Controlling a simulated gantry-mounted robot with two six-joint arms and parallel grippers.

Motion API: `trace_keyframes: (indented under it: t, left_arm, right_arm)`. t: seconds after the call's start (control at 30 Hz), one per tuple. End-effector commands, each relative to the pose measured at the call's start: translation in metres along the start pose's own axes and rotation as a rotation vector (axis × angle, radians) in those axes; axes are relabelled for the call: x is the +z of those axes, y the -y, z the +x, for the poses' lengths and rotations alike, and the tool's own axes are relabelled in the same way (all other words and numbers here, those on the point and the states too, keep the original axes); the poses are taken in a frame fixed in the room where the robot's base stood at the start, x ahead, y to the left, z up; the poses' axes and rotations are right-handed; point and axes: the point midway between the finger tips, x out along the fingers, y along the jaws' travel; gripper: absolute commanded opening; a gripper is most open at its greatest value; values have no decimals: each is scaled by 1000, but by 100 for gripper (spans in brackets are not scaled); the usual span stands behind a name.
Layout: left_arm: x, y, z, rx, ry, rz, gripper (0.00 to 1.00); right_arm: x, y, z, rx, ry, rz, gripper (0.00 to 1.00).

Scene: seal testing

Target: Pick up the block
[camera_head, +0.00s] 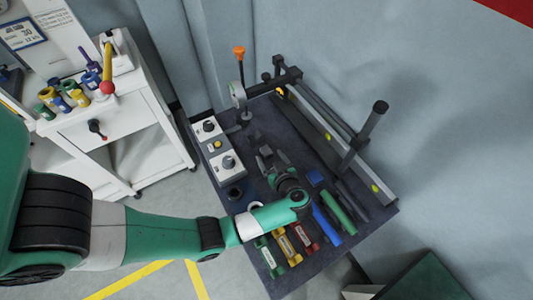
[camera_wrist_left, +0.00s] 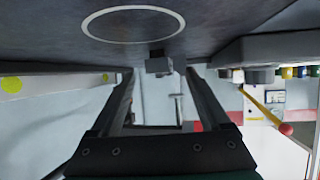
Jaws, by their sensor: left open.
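A small grey block (camera_wrist_left: 159,66) shows in the left wrist view against the dark table surface, which lies at the top of that picture. It appears between the tips of my left gripper's two fingers, with a visible gap on each side. My left gripper (camera_head: 271,158) is open and low over the middle of the table in the head view. A small grey shape (camera_head: 266,150) shows by its fingertips there; I cannot tell whether it is the block or part of the gripper. My right gripper is in neither view.
The dark table (camera_head: 305,262) carries a control box (camera_head: 217,148) at left, a rail frame (camera_head: 330,140) at right, a blue piece (camera_head: 315,178) and several coloured handled items (camera_head: 288,246) in front. A white cart (camera_head: 110,140) stands left. A white ring (camera_wrist_left: 133,9) marks the tabletop.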

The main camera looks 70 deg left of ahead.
Motion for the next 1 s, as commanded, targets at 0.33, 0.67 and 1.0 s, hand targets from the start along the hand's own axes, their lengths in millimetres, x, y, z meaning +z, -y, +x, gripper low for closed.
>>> trace_keyframes:
  t: [0.33,0.67,1.0]
  left_arm:
    - [0,0,21,1,0,0,80]
    - [0,0,21,1,0,0,26]
    - [0,0,20,1,-1,0,0]
  right_arm:
    - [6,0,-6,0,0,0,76]
    - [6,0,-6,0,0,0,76]
    - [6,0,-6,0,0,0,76]
